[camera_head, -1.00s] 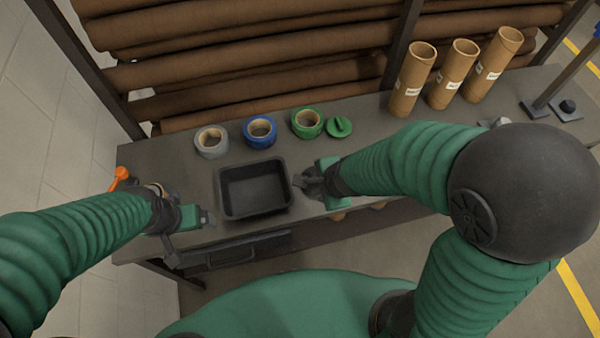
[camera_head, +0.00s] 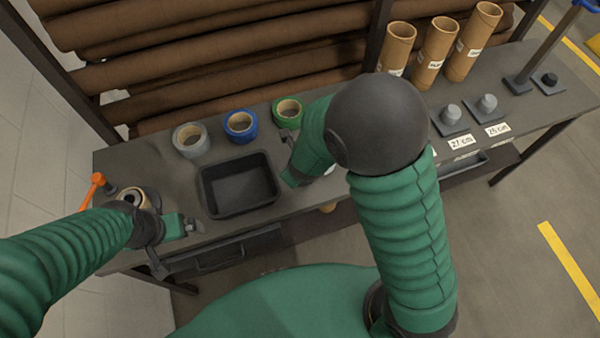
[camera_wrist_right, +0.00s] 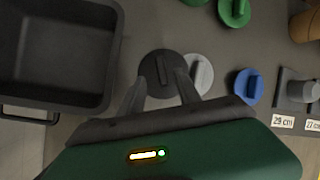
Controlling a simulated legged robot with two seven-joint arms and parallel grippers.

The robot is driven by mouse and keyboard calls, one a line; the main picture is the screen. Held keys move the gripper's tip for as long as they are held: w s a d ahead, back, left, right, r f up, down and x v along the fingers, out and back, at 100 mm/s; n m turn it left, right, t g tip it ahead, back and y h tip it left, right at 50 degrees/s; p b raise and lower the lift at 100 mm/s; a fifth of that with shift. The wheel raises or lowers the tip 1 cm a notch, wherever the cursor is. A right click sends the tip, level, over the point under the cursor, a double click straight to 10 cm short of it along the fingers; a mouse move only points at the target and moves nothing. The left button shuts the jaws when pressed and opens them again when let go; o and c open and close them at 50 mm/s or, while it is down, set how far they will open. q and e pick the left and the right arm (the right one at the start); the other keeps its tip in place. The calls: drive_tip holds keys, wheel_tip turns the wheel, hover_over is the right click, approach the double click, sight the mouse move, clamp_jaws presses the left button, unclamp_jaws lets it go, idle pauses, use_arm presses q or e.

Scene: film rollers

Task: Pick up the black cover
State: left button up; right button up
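The black cover (camera_wrist_right: 158,68) is a dark round disc with a raised ridge, lying on the bench in the right wrist view. My right gripper (camera_wrist_right: 161,88) is open, its two fingers apart on either side of the near part of the cover. I cannot tell whether they touch it. In the head view the black cover is hidden behind my right arm, and my right gripper is mostly hidden too. My left gripper (camera_head: 194,227) is near the bench's front left edge, away from the cover; its finger opening is too small to tell.
A grey cover (camera_wrist_right: 199,72) lies close beside the black one; a blue cover (camera_wrist_right: 248,88) and green cover (camera_wrist_right: 235,11) are farther off. A black tray (camera_wrist_right: 108,62) stands left. Tape rolls (camera_head: 240,126) line the back, and cardboard tubes (camera_head: 434,55) stand behind right.

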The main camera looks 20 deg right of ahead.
drive_tip(key=x, duration=0.4)
drive_tip(key=shift+d+b, duration=0.15)
drive_tip(key=shift+b, duration=0.2)
clamp_jaws()
